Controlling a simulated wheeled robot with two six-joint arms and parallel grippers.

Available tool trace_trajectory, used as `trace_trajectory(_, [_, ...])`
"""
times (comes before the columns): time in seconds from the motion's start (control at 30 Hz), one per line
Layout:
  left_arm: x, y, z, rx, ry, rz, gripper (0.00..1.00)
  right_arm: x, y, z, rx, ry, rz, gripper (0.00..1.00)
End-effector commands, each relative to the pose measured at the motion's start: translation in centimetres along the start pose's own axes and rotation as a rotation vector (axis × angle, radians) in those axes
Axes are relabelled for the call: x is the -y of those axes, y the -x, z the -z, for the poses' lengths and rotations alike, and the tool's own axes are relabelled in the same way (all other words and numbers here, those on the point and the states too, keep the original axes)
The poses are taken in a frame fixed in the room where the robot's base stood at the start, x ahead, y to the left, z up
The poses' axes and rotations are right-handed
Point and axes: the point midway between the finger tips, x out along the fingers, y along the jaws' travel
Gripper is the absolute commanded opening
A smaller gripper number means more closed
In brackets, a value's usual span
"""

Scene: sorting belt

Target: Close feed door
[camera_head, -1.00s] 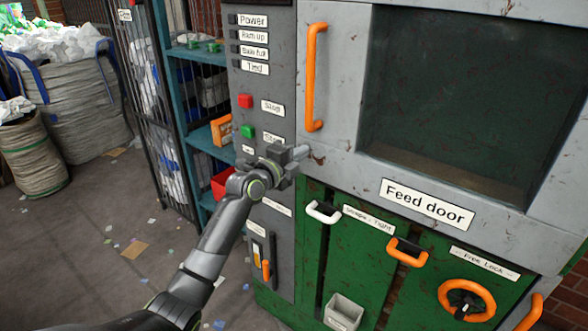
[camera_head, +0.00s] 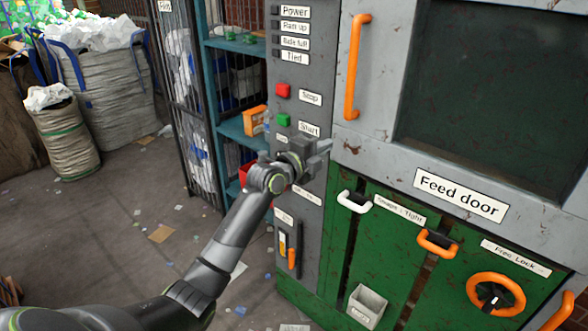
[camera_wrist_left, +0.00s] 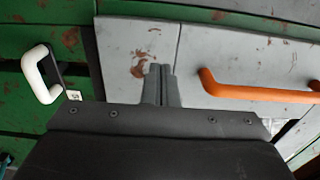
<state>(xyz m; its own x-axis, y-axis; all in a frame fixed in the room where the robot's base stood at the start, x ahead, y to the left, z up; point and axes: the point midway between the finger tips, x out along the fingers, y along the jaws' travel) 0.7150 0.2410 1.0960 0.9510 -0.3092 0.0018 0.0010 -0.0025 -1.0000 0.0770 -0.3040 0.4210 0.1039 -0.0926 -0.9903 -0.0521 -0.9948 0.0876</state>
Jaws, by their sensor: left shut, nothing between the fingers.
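The feed door is a grey, scuffed metal door with a dark window, labelled "Feed door" (camera_head: 461,195), on the right of the head view. It sits flush with the machine front as far as I can see. Its vertical orange handle (camera_head: 357,66) is on the door's left side; in the left wrist view the handle (camera_wrist_left: 255,93) lies to the right of the fingers. My left gripper (camera_head: 322,150) is shut and empty, below and left of the handle's lower end. In the left wrist view its fingertips (camera_wrist_left: 159,70) point at the grey door surface. My right gripper is not in view.
The control panel has a red button (camera_head: 283,90) and a green button (camera_head: 283,120) close to my left gripper. Below the door are a white handle (camera_head: 353,202), an orange handle (camera_head: 437,243) and an orange round knob (camera_head: 496,294). A teal shelf (camera_head: 240,130) stands left; open floor lies beyond.

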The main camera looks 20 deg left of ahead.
Motion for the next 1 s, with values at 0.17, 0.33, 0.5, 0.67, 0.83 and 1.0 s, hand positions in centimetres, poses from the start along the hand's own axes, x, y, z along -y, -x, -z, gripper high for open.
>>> trace_trajectory(0.17, [-0.2, 1.9, 0.1, -0.001, -0.002, -0.001, 0.0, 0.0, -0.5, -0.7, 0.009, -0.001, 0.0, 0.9])
trace_trajectory(0.33, [-0.4, 4.3, 0.1, 0.0, -0.002, -0.003, 0.0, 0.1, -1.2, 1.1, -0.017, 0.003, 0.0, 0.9])
trace_trajectory(0.5, [-0.4, 6.9, 0.2, -0.001, -0.003, -0.004, 0.0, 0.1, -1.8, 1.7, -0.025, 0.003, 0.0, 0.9])
trace_trajectory(0.67, [-0.3, 8.5, 0.2, 0.0, 0.0, -0.003, 0.0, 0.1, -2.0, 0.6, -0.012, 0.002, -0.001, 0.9])
trace_trajectory(0.83, [-0.3, 9.2, 0.3, -0.001, 0.001, -0.004, 0.0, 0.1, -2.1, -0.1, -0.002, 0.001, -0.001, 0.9])
trace_trajectory(1.0, [-1.0, 9.2, 0.0, 0.008, 0.021, -0.016, 0.0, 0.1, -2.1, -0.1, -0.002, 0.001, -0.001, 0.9])
